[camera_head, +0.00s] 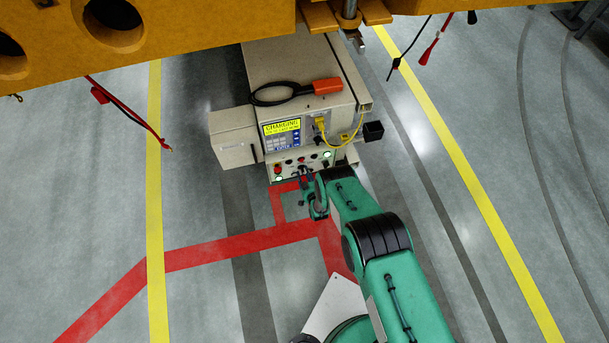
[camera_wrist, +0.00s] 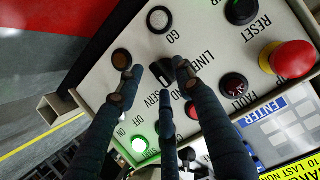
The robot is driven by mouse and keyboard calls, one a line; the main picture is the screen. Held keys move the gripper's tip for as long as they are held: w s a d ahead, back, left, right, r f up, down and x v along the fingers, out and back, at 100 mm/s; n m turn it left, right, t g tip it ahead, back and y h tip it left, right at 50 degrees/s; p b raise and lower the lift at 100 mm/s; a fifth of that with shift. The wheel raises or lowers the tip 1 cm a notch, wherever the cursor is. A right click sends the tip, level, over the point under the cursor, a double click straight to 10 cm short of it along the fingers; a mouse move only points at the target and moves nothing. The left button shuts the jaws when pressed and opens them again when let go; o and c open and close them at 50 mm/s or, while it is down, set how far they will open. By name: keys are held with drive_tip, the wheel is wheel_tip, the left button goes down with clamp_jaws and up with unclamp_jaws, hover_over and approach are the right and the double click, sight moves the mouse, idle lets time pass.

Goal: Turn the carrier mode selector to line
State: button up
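The mode selector (camera_wrist: 161,73) is a small black knob on the cream control panel (camera_wrist: 105,98). In the wrist view, LINE is printed to its right and SERV below it. Its pointing direction is hard to tell, being partly covered by fingers. My gripper (camera_wrist: 156,76) is at the panel with its dark fingers spread around the knob, one to the left, one at the right and one below. A gap shows on the left side; contact on the right cannot be told. In the head view, my gripper (camera_head: 311,190) is in front of the carrier's lower panel (camera_head: 294,166), and the selector is too small to make out.
The carrier's display (camera_head: 281,128) reads CHARGING. An orange connector (camera_head: 327,86) lies on top; an orange beam (camera_head: 170,25) hangs overhead.

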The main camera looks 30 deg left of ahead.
drive_tip(key=shift+c, duration=0.5)
clamp_jaws()
drive_tip(key=shift+a+r, duration=0.1)
drive_tip(key=n, duration=0.1)
drive_tip(key=n+t+h, duration=0.1)
drive_tip(key=shift+s+a+n+t, duration=0.15)
drive_tip(key=shift+n+t, duration=0.15)
drive_tip(key=n+t+h, duration=0.1)
drive_tip(key=n+t, duration=0.1)
drive_tip(key=n, duration=0.1)
drive_tip(key=shift+s+a+n, duration=0.1)
drive_tip(key=shift+s+n, duration=0.05)
drive_tip(key=shift+n, duration=0.15)
idle(0.4)
drive_tip(key=shift+o, duration=0.5)
unclamp_jaws()
